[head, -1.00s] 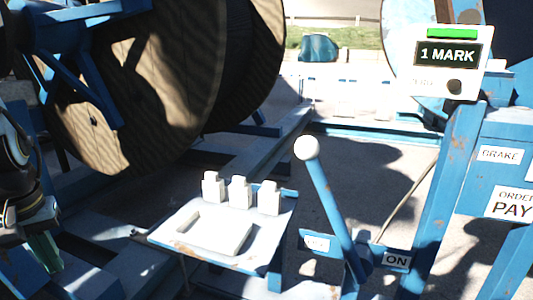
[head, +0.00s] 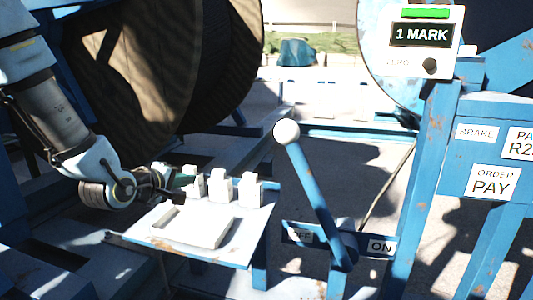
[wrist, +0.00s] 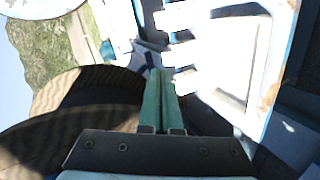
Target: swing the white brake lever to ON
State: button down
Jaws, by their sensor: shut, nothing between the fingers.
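The brake lever is a blue bar (head: 313,190) with a white ball knob (head: 287,132) in the head view. It leans left, toward the OFF label (head: 300,235); the ON label (head: 381,246) is to the right of its pivot. My gripper (head: 190,180) is left of the lever, behind the small white-topped table and by its white blocks, apart from the lever. In the wrist view my green fingers (wrist: 159,95) are shut together with nothing between them. The lever is not clearly seen in the wrist view.
The small table (head: 150,248) holds several white blocks (head: 220,185) and a flat white piece (head: 205,228), between my gripper and the lever. A large wooden reel (head: 140,70) stands behind. A blue post (head: 428,170) with a "1 MARK" display (head: 421,35) stands at the right.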

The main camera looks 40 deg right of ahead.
jog(key=s+d+r+n+g+h+b, duration=0.1)
jog(key=s+d+r+n+h, duration=0.2)
jog(key=s+d+r+h, duration=0.2)
jog(key=s+d+h, duration=0.1)
jog(key=s+d, duration=0.1)
jog(key=d, duration=0.1)
jog(key=shift+d+r+g, duration=0.25)
jog(key=shift+r+g, duration=0.05)
jog(key=shift+d, duration=0.1)
jog(key=d+r+p, duration=0.1)
jog(key=d+p, duration=0.2)
jog(key=d, duration=0.9)
jog(key=shift+w+d+r, duration=0.25)
jog(key=shift+w+d, duration=0.15)
